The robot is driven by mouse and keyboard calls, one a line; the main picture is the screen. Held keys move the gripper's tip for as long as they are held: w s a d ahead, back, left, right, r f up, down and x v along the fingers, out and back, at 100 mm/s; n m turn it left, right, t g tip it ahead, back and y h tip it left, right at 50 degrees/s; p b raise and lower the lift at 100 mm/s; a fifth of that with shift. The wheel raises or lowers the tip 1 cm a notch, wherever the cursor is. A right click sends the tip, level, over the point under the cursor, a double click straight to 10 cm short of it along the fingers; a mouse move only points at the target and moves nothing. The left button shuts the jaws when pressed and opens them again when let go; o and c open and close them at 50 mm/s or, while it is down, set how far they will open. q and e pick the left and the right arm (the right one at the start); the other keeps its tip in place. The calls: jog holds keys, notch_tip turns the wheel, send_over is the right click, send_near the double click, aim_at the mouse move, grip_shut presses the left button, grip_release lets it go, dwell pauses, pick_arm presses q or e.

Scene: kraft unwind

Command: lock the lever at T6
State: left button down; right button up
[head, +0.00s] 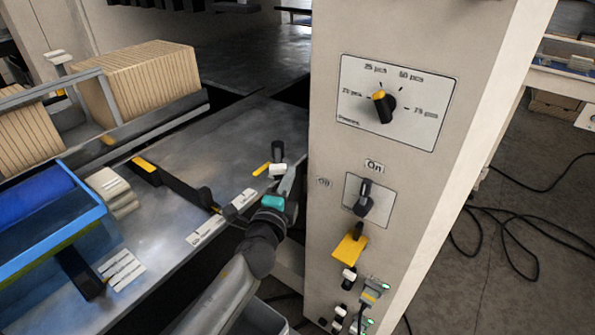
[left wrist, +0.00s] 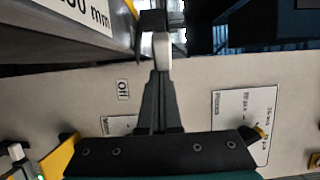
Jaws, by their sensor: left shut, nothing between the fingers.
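My left gripper (head: 277,170) is shut and empty, reaching up over the front edge of the metal table. Its pale fingertips also show in the left wrist view (left wrist: 162,48). A black lever handle (head: 278,150) stands upright just beyond the fingertips, with a yellow strip (head: 262,168) beside it. In the left wrist view the black handle (left wrist: 152,20) is right at the fingertips; I cannot tell whether they touch. Its base is partly hidden by the gripper. A second black lever (head: 175,185) with a yellow end lies to the left. No readable T6 mark shows. My right gripper is not in view.
A beige control column (head: 335,130) with a selector knob (head: 383,105) and a dark switch (head: 364,198) stands close right of the gripper. A blue bin (head: 45,215) and cardboard stacks (head: 140,85) are at the left. The table middle (head: 210,145) is clear.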

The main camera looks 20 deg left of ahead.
aim_at(266, 187)
pick_arm(q)
jog(key=shift+s+a, duration=0.5)
jog(key=shift+a, duration=0.2)
jog(key=shift+s+a, duration=0.35)
jog(key=shift+a, duration=0.5)
jog(key=shift+s+a, duration=0.3)
jog(key=shift+a, duration=0.5)
